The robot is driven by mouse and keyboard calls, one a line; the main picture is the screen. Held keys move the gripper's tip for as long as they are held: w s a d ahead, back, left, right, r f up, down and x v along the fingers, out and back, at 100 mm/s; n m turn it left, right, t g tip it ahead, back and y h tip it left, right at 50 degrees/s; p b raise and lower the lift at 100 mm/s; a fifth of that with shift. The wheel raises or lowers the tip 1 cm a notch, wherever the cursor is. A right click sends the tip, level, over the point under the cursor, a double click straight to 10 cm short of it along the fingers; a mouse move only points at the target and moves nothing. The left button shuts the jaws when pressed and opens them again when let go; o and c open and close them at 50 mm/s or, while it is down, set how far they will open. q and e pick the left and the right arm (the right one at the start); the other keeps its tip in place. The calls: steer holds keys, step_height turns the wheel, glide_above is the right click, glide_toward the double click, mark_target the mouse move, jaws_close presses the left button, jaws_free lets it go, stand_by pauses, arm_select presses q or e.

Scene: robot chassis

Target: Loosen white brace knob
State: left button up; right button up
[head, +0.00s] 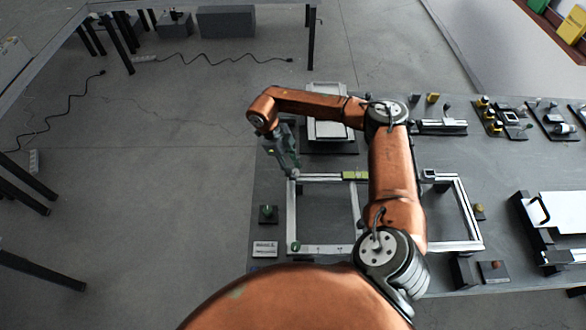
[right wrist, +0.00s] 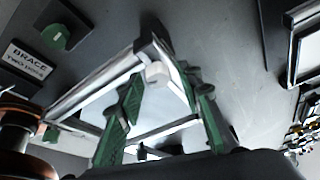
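The white brace knob (right wrist: 157,72) sits at a corner of a silver rail frame in the right wrist view. In the head view that corner lies under my right gripper (head: 294,172), and I cannot make the knob out clearly there. My right gripper (right wrist: 166,84) has its two green fingers apart, with the knob showing between and just beyond the fingertips. I see no clear contact. The rail frame (head: 291,215) lies on the grey table. A green knob (head: 295,246) sits at its lower left corner. My left gripper is in neither view.
A green knob on a dark block (head: 267,214) and a BRACE label plate (head: 265,249) stand left of the frame, near the table's edge. A white tray-like panel (head: 328,128) lies behind. Several small parts and fixtures fill the right side of the table.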

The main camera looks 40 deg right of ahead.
steer(key=shift+o, duration=0.5)
steer(key=shift+s, duration=0.1)
steer(key=v, duration=1.2)
